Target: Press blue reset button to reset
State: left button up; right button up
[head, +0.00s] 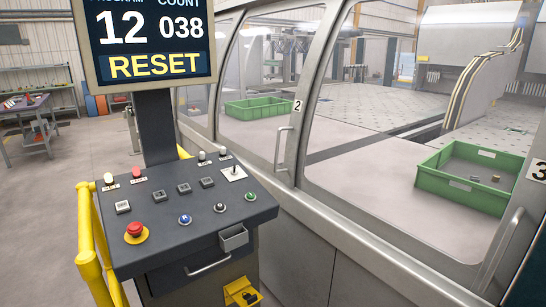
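The blue button (185,219) is a small round button on the sloped dark control panel (175,243). A black button (219,208) and a green button (250,196) sit to its right in the same row. A red mushroom button (135,229) on a yellow base is to its left. The screen (150,45) above the panel reads "12", "038" and "RESET" in yellow. Neither of my grippers shows in the head view, and nothing covers the blue button.
A yellow rail (89,254) runs along the panel's left side. The machine's windowed doors stand to the right, with green crates (473,178) behind the glass. A small joystick (233,172) rises at the panel's upper right. Open floor lies at the left.

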aim_at(184, 218)
jog(key=k, duration=0.65)
jog(key=z, duration=0.55)
jog(key=i, duration=1.5)
jog(key=u, duration=0.55)
